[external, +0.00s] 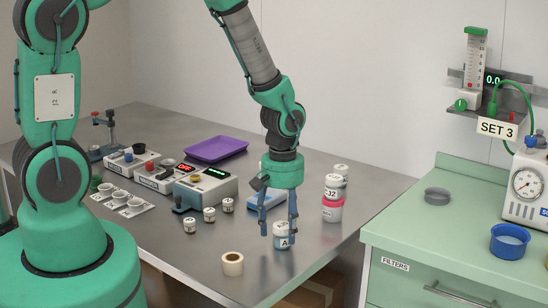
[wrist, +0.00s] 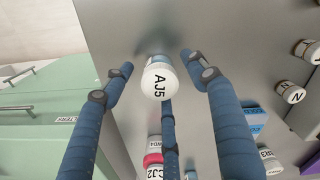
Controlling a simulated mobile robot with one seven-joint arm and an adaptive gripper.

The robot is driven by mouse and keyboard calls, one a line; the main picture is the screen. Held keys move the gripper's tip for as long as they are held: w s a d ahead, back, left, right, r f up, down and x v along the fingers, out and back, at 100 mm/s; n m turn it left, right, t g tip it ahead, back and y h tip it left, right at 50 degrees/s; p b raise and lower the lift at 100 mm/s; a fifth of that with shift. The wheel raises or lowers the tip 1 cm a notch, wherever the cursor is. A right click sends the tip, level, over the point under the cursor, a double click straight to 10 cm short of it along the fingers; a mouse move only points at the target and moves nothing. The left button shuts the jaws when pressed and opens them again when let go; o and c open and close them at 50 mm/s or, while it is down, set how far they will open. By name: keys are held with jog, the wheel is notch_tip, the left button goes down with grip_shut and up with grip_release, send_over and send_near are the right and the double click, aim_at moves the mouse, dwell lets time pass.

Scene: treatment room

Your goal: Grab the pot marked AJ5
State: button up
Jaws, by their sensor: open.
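The white pot marked AJ5 (wrist: 158,82) stands near the front right of the metal table, its lid label facing my wrist camera. In the external view the same pot (external: 282,238) shows below my gripper, partly covered by the fingers. My gripper (external: 279,226) points down with its fingers spread, open, at either side of the pot's upper part. In the wrist view the gripper (wrist: 158,52) has blue fingers left and right of the pot and a third below it. I cannot tell whether any finger touches the pot.
A pink-banded pot (external: 332,212) with other pots stacked there stands right of my gripper. A tape roll (external: 233,264) lies in front to the left. Small jars (external: 209,215), devices and a purple tray (external: 216,149) are farther left. A green cabinet (external: 450,250) stands right.

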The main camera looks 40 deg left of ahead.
aim_at(283, 227)
jog(key=c, duration=1.3)
jog(key=shift+r+p, duration=0.8)
jog(key=shift+r, duration=4.25)
